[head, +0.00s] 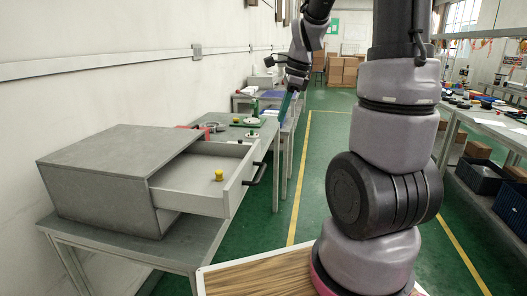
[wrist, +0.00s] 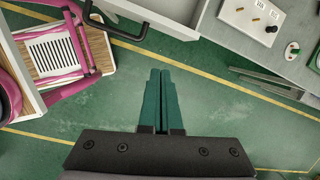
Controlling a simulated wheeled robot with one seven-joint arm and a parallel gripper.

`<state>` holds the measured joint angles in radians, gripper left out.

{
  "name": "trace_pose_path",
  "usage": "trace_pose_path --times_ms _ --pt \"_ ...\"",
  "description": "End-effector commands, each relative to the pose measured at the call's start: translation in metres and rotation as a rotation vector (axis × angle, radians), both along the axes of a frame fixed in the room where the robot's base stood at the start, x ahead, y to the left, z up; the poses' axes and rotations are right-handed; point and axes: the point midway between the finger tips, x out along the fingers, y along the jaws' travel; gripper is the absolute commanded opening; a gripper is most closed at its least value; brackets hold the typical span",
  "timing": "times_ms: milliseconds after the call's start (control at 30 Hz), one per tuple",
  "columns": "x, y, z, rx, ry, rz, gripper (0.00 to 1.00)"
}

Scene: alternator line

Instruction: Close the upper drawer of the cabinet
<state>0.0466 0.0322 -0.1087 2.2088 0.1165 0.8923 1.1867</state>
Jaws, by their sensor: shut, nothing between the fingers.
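A grey cabinet (head: 100,175) stands on a table at the left in the head view. Its drawer (head: 190,199) is pulled well out to the right, with a small yellow knob-like object (head: 219,175) inside. The drawer has a dark bar handle (head: 258,173) on its front. In the wrist view the handle (wrist: 116,33) and part of the drawer (wrist: 178,10) show at the top edge. My gripper (head: 284,118) is shut and empty, its teal fingers pointing down. In the wrist view the fingers (wrist: 160,74) are over the green floor, apart from the handle.
A long workbench (head: 277,135) with green and red items stands behind the cabinet. Shelving with dark blue bins (head: 485,172) lines the right side. The green floor aisle with yellow lines is clear between them. A grey wall bounds the left.

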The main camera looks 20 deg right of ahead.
Motion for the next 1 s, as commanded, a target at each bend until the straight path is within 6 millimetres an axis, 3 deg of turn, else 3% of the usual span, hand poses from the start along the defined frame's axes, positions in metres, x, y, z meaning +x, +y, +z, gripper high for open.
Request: trace_pose_path --times_ms 33,133,467,867,1000 --pt "0.008 -0.005 -0.014 0.013 0.042 -0.069 0.00" --pt "0.018 -0.010 -0.032 0.034 0.098 -0.183 0.00" --pt "0.025 -0.010 -0.063 0.046 0.137 -0.266 0.00" --pt "0.034 0.007 -0.144 0.046 0.138 -0.264 0.00" --pt "0.047 0.028 -0.142 0.046 0.133 -0.258 0.00"
